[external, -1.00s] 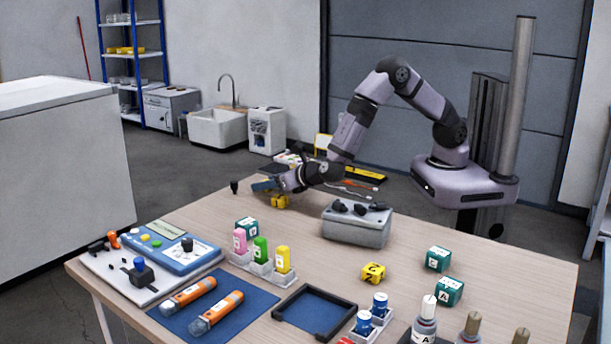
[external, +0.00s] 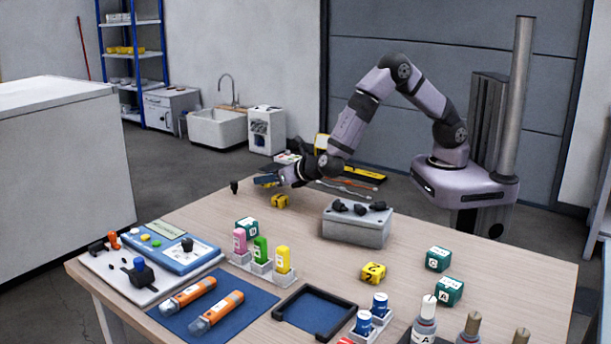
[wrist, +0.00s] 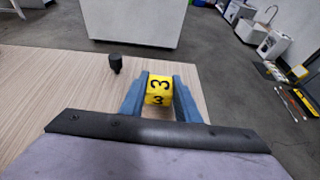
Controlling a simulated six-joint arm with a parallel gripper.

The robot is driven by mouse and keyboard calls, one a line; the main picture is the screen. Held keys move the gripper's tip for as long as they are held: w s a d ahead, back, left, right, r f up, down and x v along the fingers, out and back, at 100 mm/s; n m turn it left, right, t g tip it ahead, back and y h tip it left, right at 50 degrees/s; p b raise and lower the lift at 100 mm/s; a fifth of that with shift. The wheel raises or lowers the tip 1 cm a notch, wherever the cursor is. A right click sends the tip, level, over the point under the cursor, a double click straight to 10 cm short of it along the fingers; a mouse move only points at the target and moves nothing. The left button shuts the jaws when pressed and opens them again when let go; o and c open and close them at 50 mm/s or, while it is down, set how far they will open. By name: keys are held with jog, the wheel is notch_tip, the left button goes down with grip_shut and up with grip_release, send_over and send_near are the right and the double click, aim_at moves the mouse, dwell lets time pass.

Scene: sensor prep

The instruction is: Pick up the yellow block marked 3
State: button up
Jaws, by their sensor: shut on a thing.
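The yellow block marked 3 (wrist: 158,88) sits between the two blue fingers of my gripper (wrist: 159,82) in the wrist view, its black 3 showing on two faces. My gripper is shut on it. In the external view my gripper (external: 267,181) is above the far left part of the table, and its fingers hide most of what they hold. A yellow block (external: 280,201) shows on the table just below it. I cannot tell its mark. Another yellow block, marked 2 (external: 373,272), lies at the middle right.
A grey box (external: 357,227) with dark parts on top stands right of my gripper. A small black peg (external: 234,187) is to its left. Teal blocks (external: 438,258), coloured bottles (external: 260,250) and a dark tray (external: 345,304) stand nearer the front.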

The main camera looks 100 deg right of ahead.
notch_tip(320, 180, up, 8)
jog(key=shift+r, duration=0.15)
dwell(0.3)
